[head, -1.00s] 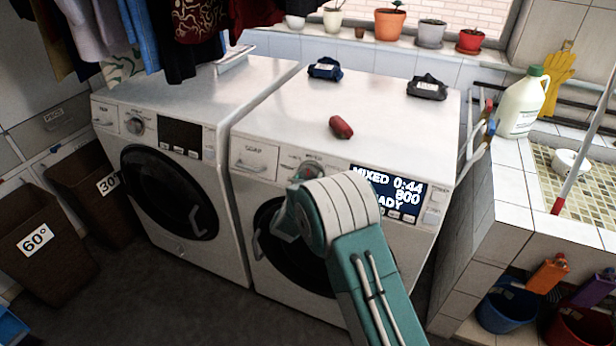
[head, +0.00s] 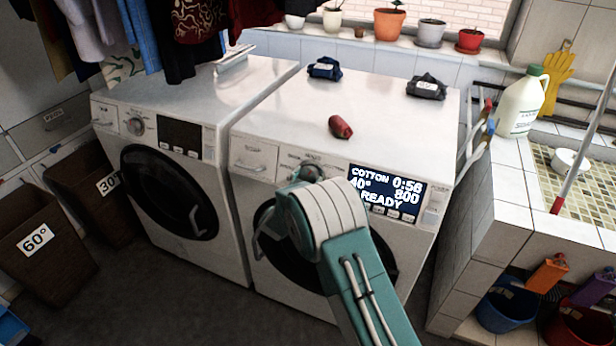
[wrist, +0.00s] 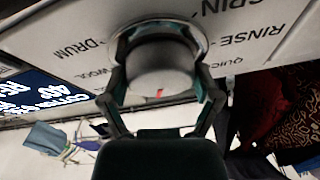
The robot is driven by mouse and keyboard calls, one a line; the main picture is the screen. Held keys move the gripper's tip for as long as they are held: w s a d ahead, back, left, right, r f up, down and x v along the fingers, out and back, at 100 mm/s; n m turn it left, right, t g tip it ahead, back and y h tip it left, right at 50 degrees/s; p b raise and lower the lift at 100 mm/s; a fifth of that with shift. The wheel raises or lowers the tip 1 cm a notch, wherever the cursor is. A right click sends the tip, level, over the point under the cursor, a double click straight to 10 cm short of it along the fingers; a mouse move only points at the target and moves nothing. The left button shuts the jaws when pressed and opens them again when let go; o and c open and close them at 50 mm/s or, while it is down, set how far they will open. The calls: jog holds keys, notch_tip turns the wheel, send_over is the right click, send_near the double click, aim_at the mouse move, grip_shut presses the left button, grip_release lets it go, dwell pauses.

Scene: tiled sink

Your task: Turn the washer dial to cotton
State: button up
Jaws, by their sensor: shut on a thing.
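The washer (head: 320,290) is the white front-loading machine on the right in the head view. Its display (head: 390,192) reads COTTON 0:56, 40°, 800, READY. My gripper (head: 302,178) is at the washer's dial, which my teal and white arm largely hides in the head view. In the wrist view, the round silver dial (wrist: 160,62) sits between the two fingers of my gripper (wrist: 164,88), which is shut on it from both sides. A red mark shows on the dial's lower edge. Printed labels such as RINSE, SPIN, DRUM and WOOL surround it.
A second white machine (head: 150,185) stands to the left. A red bundle (head: 341,127), a blue bundle (head: 325,68) and a dark bundle (head: 427,87) lie on the washer top. A tiled wall (head: 480,215) bounds the right side. Clothes hang upper left.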

jog(key=shift+a+m+g+h, duration=0.1)
jog(key=shift+m+g+h, duration=0.25)
jog(key=shift+m, duration=0.85)
jog(key=shift+m+g+h, duration=0.15)
jog(key=shift+m+h, duration=0.3)
jog(key=shift+m, duration=0.75)
jog(key=o, duration=0.9)
jog(key=shift+o, duration=0.2)
jog(key=v, duration=1.2)
jog(key=shift+w, duration=0.1)
